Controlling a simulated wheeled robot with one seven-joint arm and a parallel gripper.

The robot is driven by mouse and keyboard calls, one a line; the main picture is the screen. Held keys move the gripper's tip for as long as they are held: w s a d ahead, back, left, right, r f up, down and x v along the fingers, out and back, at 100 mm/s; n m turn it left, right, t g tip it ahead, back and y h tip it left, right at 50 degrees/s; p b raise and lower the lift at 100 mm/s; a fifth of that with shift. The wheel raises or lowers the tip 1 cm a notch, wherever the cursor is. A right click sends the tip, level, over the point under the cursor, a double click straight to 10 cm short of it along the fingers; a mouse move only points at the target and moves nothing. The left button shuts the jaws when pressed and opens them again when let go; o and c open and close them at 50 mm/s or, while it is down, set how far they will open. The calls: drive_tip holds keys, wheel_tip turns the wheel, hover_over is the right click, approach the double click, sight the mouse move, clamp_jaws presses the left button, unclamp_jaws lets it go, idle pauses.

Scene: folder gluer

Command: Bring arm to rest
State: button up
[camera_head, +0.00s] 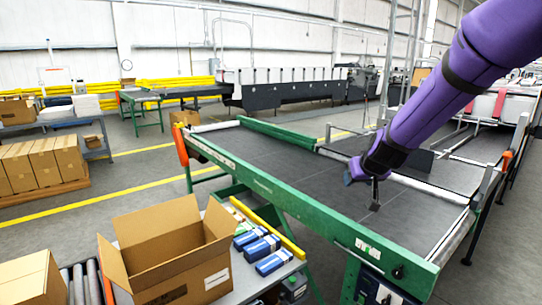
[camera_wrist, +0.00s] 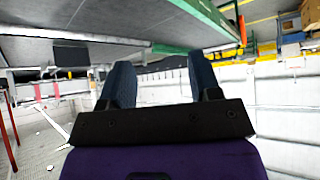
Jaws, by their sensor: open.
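My purple arm reaches in from the top right in the head view. My gripper (camera_head: 362,185) is over the dark conveyor belt (camera_head: 270,165) with its green side frame (camera_head: 300,205). In the wrist view my gripper (camera_wrist: 155,85) shows two dark blue fingers spread well apart, with nothing between them. The wrist view is tipped over, with the machine's side along its top.
An open cardboard box (camera_head: 180,255) stands on a table at the front, beside several blue-and-white packs (camera_head: 262,248). Rollers (camera_head: 85,285) and another box (camera_head: 30,280) are at the lower left. Stacked cartons (camera_head: 40,165) stand farther left. Floor with yellow lines lies between.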

drive_tip(key=s+d+r+g+y, duration=0.1)
drive_tip(key=s+r, duration=0.5)
drive_tip(key=s, duration=0.3)
drive_tip(key=s+d+r+g, duration=0.1)
drive_tip(key=s+r, duration=0.5)
drive_tip(key=s, duration=0.4)
drive_tip(key=s+d+h, duration=0.1)
drive_tip(key=s+d, duration=0.1)
drive_tip(key=s, duration=0.7)
drive_tip(key=s+d+m+g, duration=0.1)
drive_tip(key=s+d, duration=0.1)
drive_tip(key=s, duration=0.8)
drive_tip(key=shift+r+h, duration=0.25)
drive_tip(key=shift+h, duration=0.15)
drive_tip(key=shift+o, duration=0.2)
drive_tip(key=shift+w+a, duration=0.1)
